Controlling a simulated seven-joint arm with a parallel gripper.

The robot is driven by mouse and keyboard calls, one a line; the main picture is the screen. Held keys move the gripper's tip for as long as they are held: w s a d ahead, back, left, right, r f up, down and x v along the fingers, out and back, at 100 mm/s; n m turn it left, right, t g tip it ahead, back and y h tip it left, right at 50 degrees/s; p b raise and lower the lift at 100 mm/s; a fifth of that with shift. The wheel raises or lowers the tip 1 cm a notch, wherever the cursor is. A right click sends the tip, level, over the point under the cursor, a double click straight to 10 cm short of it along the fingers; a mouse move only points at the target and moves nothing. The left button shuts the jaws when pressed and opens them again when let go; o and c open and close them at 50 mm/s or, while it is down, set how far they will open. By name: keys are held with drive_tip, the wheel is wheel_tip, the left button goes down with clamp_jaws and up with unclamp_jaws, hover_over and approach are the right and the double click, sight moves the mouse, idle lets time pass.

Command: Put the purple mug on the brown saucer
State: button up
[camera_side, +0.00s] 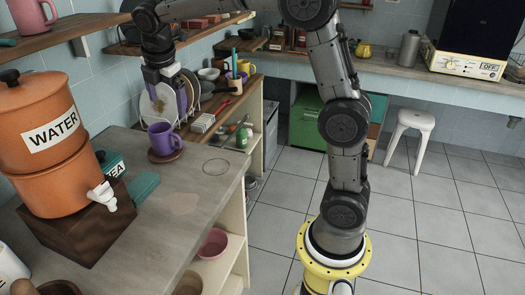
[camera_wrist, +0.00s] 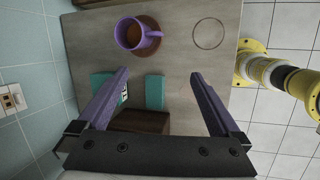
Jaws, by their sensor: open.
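The purple mug (camera_side: 162,137) stands upright on the brown saucer (camera_side: 178,154) on the counter. In the wrist view the mug (camera_wrist: 128,34) is near the top, with dark brown inside and its handle pointing right; the saucer (camera_wrist: 151,22) shows partly under and around it. My gripper (camera_side: 171,109) is open and empty above the counter, over the mug and apart from it in the side view. In the wrist view its two purple fingers (camera_wrist: 160,74) are spread wide with nothing between them. The mug hides much of the saucer.
A thin ring outline (camera_wrist: 208,33) lies on the counter beside the saucer. A teal box (camera_side: 110,163) and an orange water dispenser (camera_side: 45,135) stand at left. A plate rack (camera_side: 190,92) and other crockery stand behind. The counter's front right is clear.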

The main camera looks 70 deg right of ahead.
drive_tip(key=s+a+r+m+t+y, duration=0.15)
drive_tip(key=s+m, duration=0.25)
drive_tip(key=s, duration=0.4)
drive_tip(key=s+a+m, duration=0.3)
drive_tip(key=s+m, duration=0.1)
drive_tip(key=s, duration=0.4)
drive_tip(key=s+a+f+m, duration=0.1)
drive_tip(key=s+f+m, duration=0.1)
drive_tip(key=s+m, duration=0.2)
drive_tip(key=s+a+f+m+t+y, duration=0.1)
drive_tip(key=s+a+f+m, duration=0.1)
drive_tip(key=s, duration=0.6)
drive_tip(key=shift+s+a+f+m, duration=0.15)
drive_tip(key=shift+s+f+m, duration=0.1)
drive_tip(key=shift+f+m, duration=0.75)
